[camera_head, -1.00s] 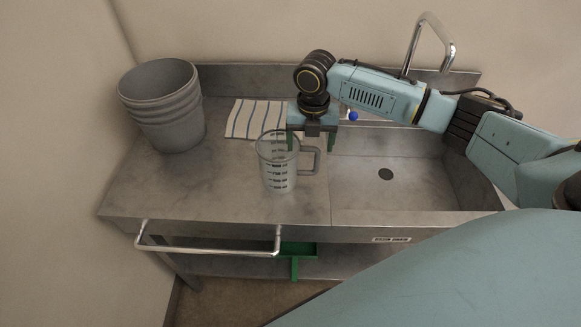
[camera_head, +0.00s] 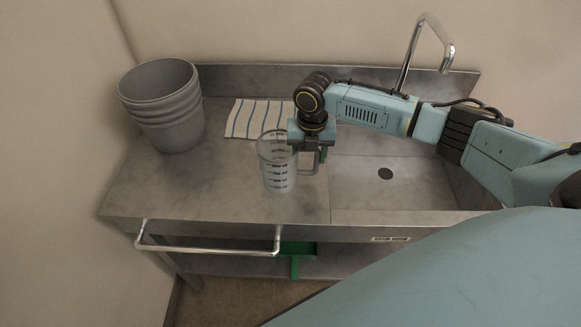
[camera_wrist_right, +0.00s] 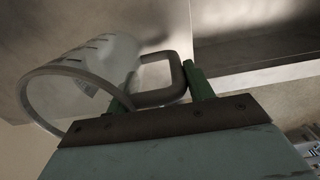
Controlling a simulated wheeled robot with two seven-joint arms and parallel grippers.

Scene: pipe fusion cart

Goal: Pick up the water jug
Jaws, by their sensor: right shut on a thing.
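The water jug (camera_head: 277,176) is a clear measuring jug with dark markings and a grey handle. It stands upright on the steel counter, left of the sink. My right gripper (camera_head: 309,158) is at the handle on the jug's right side. In the right wrist view, the green fingers of my right gripper (camera_wrist_right: 160,92) are shut on the handle, and the jug (camera_wrist_right: 90,75) shows to the left with its rim towards the camera. In the head view the gripper body hides part of the handle. My left gripper is not in view.
A striped cloth (camera_head: 258,118) lies behind the jug. The sink (camera_head: 400,188) with a tall faucet (camera_head: 430,40) is to the right. A metal rail (camera_head: 208,252) runs along the front.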

